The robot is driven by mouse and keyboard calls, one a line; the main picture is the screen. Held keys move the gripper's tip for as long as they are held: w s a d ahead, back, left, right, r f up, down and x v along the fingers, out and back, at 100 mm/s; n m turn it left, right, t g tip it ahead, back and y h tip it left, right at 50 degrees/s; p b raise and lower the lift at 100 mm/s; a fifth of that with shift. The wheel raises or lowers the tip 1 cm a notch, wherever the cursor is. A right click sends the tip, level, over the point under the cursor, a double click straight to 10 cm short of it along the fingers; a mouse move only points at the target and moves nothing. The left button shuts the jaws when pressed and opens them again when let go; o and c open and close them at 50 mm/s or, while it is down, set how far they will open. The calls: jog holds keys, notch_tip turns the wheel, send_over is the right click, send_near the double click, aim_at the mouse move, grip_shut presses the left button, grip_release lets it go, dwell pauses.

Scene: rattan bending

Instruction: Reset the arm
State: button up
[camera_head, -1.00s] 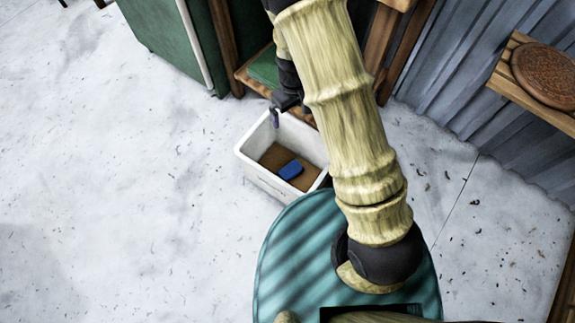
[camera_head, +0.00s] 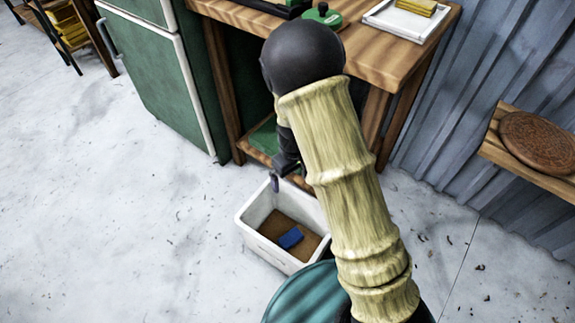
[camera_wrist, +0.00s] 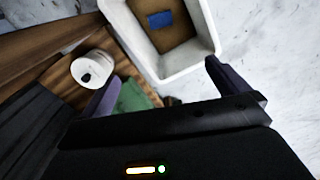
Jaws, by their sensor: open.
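My gripper (camera_head: 277,176) hangs at the near edge of the wooden workbench, partly hidden behind my bamboo-like arm in the head view. In the wrist view my gripper (camera_wrist: 165,92) is open, its two dark fingers wide apart with nothing between them. A white bin (camera_head: 253,241) stands on the floor just below and in front of it. A blue block (camera_head: 290,238) lies on the bin's brown bottom. The bin (camera_wrist: 188,68) and the blue block (camera_wrist: 159,19) also show in the wrist view, beyond the fingers.
The wooden workbench (camera_head: 385,55) carries a white tray (camera_head: 388,17) with a yellow item. A green refrigerator (camera_head: 160,75) stands at its left. A low shelf (camera_wrist: 60,53) holds a white roll (camera_wrist: 93,69) and something green. A wooden shelf at right bears a round brown disc (camera_head: 540,142). The left floor is clear.

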jog(key=s+d+r+m+t, duration=0.3)
jog(key=s+d+r+m, duration=0.4)
jog(key=s+d+r, duration=0.8)
notch_tip(320, 180, up, 37)
jog(key=w+a+p, duration=0.1)
jog(key=w+p, duration=0.1)
jog(key=p, duration=3.4)
jog(key=shift+w+a+r+p, duration=0.2)
jog(key=shift+w+p, duration=0.1)
jog(key=shift+p, duration=0.1)
jog(key=shift+f, duration=0.1)
